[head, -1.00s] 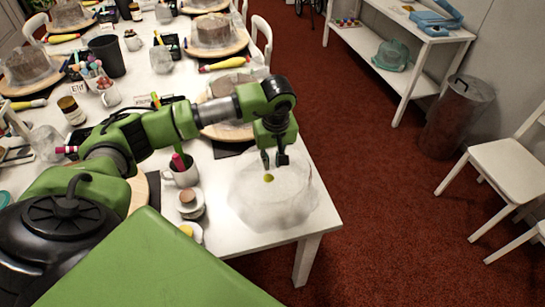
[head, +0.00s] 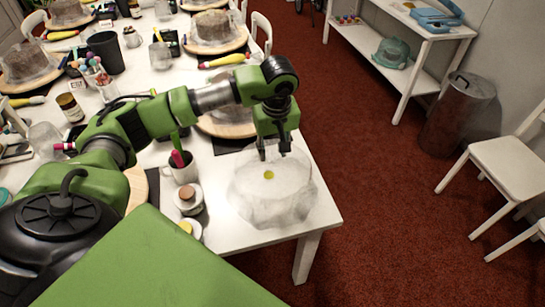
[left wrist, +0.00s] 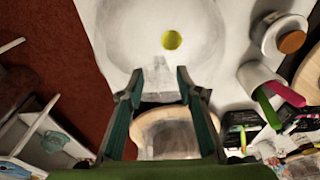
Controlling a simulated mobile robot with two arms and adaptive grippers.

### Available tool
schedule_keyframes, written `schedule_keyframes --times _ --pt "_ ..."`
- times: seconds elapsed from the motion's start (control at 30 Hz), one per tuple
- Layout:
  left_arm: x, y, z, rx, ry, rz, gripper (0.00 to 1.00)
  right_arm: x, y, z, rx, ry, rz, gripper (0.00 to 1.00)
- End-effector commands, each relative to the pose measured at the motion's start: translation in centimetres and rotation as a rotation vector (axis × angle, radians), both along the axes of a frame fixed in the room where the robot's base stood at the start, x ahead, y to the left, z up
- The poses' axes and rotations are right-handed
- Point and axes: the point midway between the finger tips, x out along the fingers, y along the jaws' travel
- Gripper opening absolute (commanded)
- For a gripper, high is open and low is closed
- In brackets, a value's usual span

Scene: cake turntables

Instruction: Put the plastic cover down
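The plastic cover (head: 262,205) is a cloudy, see-through dome resting on the near right corner of the white table (head: 226,229). It has a yellow-green round spot on top. In the left wrist view the cover (left wrist: 142,35) fills the top middle, with the spot clear of the fingers. Whether a fingertip touches the cover I cannot tell. My right gripper is not in view.
A white mug with pens (head: 183,172) and a small jar (head: 188,197) stand left of the cover. A round wooden turntable (head: 228,128) lies beyond it, partly behind my arm. Red carpet (head: 375,200) lies past the table's right edge.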

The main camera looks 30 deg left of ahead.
Motion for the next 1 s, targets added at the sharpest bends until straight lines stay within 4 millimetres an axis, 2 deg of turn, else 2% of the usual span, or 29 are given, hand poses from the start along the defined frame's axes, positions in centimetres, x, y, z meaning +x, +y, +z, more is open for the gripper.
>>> schedule_keyframes --times 0.03,0.2,0.4,0.6,1.0 --pt "0.1 -0.1 1.1 0.001 -0.009 0.0 0.32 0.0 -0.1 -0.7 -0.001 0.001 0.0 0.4" --pt "-0.3 -0.5 4.7 0.001 -0.006 0.0 0.32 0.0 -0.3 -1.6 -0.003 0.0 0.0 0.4" --pt "-0.7 -0.9 7.7 0.0 -0.004 0.0 0.32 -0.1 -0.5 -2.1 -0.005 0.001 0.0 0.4" --pt "-0.9 -1.0 8.7 0.001 -0.001 0.001 0.32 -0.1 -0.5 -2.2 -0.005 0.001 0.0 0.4" --pt "-0.9 -1.0 8.7 0.0 0.0 0.001 0.32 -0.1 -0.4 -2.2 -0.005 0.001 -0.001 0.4"
